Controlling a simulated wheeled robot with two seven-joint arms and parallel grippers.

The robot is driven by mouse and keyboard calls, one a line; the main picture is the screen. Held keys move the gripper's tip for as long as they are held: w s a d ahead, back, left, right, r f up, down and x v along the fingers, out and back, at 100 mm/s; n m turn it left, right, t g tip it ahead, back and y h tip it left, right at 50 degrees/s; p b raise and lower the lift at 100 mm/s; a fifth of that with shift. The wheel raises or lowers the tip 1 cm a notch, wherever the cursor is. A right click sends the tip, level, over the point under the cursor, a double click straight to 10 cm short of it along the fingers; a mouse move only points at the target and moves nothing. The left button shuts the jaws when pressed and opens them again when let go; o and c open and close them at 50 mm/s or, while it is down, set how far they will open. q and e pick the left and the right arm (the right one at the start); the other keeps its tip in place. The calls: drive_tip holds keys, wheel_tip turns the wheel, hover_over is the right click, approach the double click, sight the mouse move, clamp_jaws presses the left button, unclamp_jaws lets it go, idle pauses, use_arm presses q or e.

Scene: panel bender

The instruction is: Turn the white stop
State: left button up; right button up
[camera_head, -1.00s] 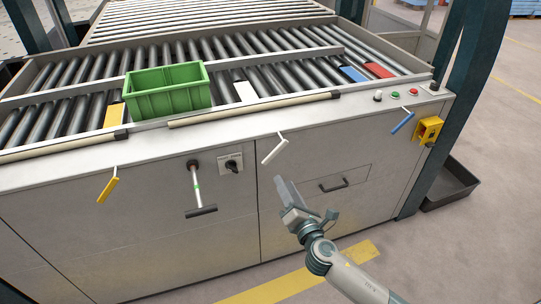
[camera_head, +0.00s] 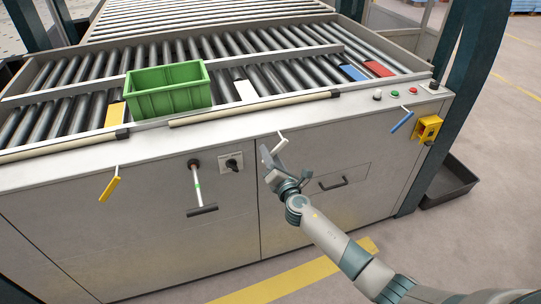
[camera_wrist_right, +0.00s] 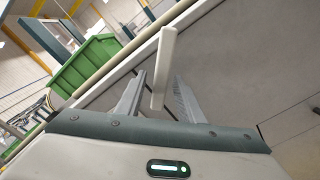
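The white stop (camera_head: 245,90) is a flat white plate among the rollers, right of the green crate. A white lever handle (camera_head: 281,144) hangs on the machine's front panel below it, partly hidden by my right gripper. My right gripper (camera_head: 272,162) is at this handle. In the right wrist view the white handle (camera_wrist_right: 164,60) stands between the two spread fingers of the right gripper (camera_wrist_right: 159,78), with gaps visible beside it. The right gripper is open. My left gripper is not in view.
A green crate (camera_head: 168,91) stands on the rollers. A yellow handle (camera_head: 110,188), a blue handle (camera_head: 402,122), a black rotary switch (camera_head: 231,164), a T-bar (camera_head: 198,187) and a drawer pull (camera_head: 333,184) are on the front panel. A yellow emergency-stop box (camera_head: 428,129) is at the right corner.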

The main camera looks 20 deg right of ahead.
clamp_jaws()
